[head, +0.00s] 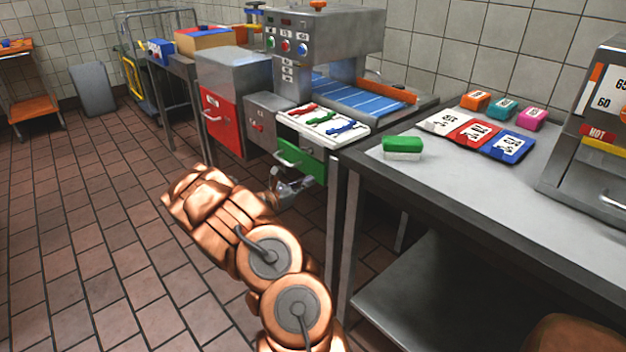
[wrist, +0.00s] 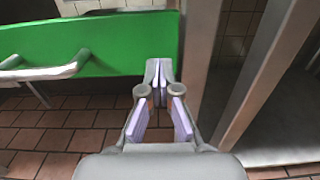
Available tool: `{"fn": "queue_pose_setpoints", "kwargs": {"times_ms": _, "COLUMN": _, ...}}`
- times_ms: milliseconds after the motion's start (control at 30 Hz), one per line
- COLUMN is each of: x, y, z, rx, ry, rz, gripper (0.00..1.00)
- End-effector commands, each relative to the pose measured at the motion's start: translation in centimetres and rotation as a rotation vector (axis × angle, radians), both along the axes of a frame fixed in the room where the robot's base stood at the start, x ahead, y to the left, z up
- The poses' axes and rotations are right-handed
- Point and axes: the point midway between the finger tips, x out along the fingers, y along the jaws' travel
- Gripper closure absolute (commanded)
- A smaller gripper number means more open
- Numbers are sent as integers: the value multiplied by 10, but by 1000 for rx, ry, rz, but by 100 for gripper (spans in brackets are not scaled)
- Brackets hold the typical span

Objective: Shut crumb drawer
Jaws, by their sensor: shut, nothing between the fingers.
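A drawer with a green front (head: 302,161) and a metal bar handle is under the right part of the grey machine. I take it for the crumb drawer; how far out it stands is hard to tell. In the wrist view its green front (wrist: 110,45) fills the upper left, with the handle (wrist: 45,72) at the left. My gripper (head: 290,184) is at the front of this drawer, low and near the handle. In the wrist view my gripper (wrist: 158,70) is shut and empty, its fingertips over the front's right end. I cannot tell whether they touch it.
A red-fronted unit (head: 224,124) with a handle is left of the green drawer. A tray with coloured tools (head: 322,124) sits above it. A steel table (head: 450,190) with a leg stands close on the right. The tiled floor (head: 110,200) is clear at the left.

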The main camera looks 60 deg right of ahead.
Motion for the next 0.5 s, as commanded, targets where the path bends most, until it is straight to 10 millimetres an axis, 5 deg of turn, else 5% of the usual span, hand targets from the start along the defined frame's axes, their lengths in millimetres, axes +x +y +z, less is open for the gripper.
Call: {"fn": "queue_pose_setpoints", "kwargs": {"times_ms": 500, "x": 30, "y": 82, "z": 0, "rx": 1, "ry": 4, "rz": 3, "gripper": 100}}
